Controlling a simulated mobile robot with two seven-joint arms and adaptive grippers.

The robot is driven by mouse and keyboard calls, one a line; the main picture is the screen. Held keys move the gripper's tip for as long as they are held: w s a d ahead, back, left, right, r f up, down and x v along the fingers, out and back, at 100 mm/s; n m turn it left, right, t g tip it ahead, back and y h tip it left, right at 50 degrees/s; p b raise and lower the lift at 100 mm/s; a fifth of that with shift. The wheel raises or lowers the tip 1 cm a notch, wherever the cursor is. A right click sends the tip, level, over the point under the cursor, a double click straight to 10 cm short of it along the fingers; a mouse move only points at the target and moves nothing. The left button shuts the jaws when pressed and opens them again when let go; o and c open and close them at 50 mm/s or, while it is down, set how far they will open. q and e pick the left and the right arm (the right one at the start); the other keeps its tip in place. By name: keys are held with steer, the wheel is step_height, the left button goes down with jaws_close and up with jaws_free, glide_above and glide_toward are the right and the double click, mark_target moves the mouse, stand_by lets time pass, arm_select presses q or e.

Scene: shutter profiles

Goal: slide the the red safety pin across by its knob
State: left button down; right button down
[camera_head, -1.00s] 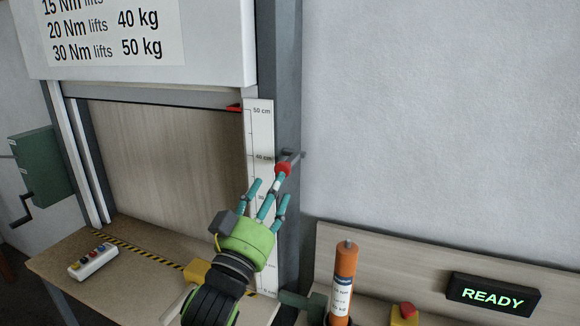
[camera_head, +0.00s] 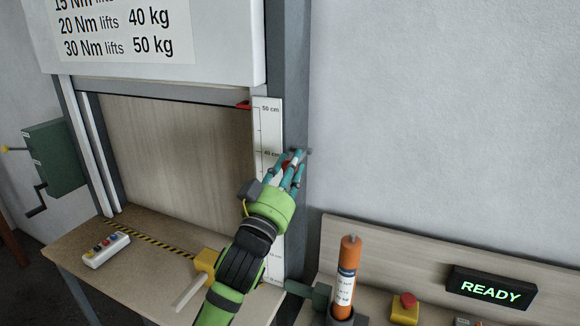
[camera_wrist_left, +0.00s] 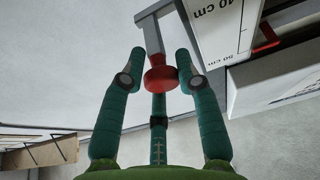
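The red knob (camera_wrist_left: 161,79) of the safety pin sits between the teal fingers of my left gripper (camera_wrist_left: 160,70) in the left wrist view. The fingers are spread on both sides of it, with the third finger behind it; I cannot tell whether any touches. A grey bracket (camera_wrist_left: 149,30) runs from the knob to the frame. In the head view my left gripper (camera_head: 289,170) is at the right post of the shutter, beside the height scale. Its fingers hide most of the red knob (camera_head: 287,163) there. My right gripper is not in view.
The white scale (camera_head: 268,125) and grey post (camera_head: 292,60) stand right by the hand. A bench holds an orange cylinder (camera_head: 346,275), a red button (camera_head: 407,302) and a READY display (camera_head: 491,288). A control box (camera_head: 106,248) lies on the left table.

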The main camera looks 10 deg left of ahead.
arm_select(q)
steer(key=a, duration=0.4)
steer(key=shift+w+a, duration=0.3)
steer(key=shift+w, duration=0.1)
steer(key=shift+d+r, duration=0.1)
steer(key=shift+d, duration=0.05)
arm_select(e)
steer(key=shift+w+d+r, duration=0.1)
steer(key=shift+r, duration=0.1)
arm_select(q)
steer(key=c, duration=0.9)
jaws_free()
steer(key=shift+c, duration=0.2)
steer(key=shift+a, duration=0.25)
steer(key=v, duration=1.2)
steer(key=shift+f, duration=0.25)
